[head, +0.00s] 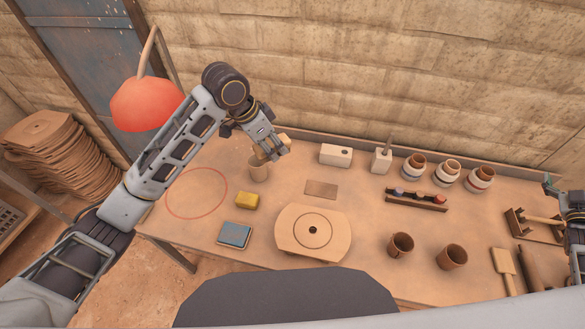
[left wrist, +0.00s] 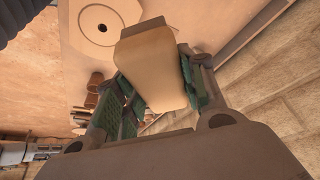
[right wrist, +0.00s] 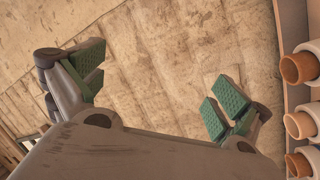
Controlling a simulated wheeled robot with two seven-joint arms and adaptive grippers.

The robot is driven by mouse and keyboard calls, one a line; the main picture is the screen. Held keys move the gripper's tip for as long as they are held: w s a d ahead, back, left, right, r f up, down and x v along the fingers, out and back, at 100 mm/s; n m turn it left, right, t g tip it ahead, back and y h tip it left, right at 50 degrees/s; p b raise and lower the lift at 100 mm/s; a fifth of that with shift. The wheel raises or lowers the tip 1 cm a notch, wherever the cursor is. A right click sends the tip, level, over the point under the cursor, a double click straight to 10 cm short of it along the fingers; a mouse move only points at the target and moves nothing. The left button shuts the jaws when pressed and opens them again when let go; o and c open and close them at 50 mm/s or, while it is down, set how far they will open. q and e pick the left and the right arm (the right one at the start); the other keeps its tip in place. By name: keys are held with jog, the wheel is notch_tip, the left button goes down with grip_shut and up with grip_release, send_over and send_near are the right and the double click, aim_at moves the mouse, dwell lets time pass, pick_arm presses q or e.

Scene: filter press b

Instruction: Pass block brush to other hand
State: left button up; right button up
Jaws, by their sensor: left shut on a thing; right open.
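In the head view only a small part of the brush (head: 285,138) shows beside the fingers. Its bristles cannot be made out. My right gripper (right wrist: 156,88) is open and empty, with its green pads far apart in front of the wall. In the head view the right arm is partly cut off at the right edge.
A round-topped board (head: 290,240), yellow sponge (head: 247,200) and blue pad (head: 235,234) lie front left. A white box (head: 333,155), striped jars (head: 447,172) and small rack (head: 416,201) stand farther back. Two brown cups (head: 401,244) are front right. An orange lamp (head: 145,105) hangs left.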

jog(key=w+a+f+n+y, duration=0.1)
jog(key=w+a+f+y, duration=0.3)
jog(key=a, duration=0.8)
jog(key=w+a+f+n+y, duration=0.15)
jog(key=w+a+f, duration=0.45)
jog(key=a, duration=0.6)
jog(key=w+a+f+y, duration=0.2)
jog(key=a+y, duration=0.3)
jog(key=a, duration=1.8)
jog(key=s+a+r+y, duration=0.1)
jog(key=a+r+y, duration=0.15)
jog(key=a, duration=0.95)
jog(key=s+a+r+y, duration=0.2)
jog(key=a+r, duration=0.2)
jog(key=a, duration=0.7)
jog(key=s+a+r+y, duration=0.1)
jog(key=s+a+r, duration=0.2)
jog(key=a+r, duration=0.3)
jog(key=s+a+r+y, duration=0.2)
jog(key=a+r, duration=0.3)
jog(key=a, duration=0.3)
jog(key=shift+s+a+r+g, duration=0.35)
jog(key=shift+s+a+g, duration=0.05)
jog(key=shift+s, duration=0.1)
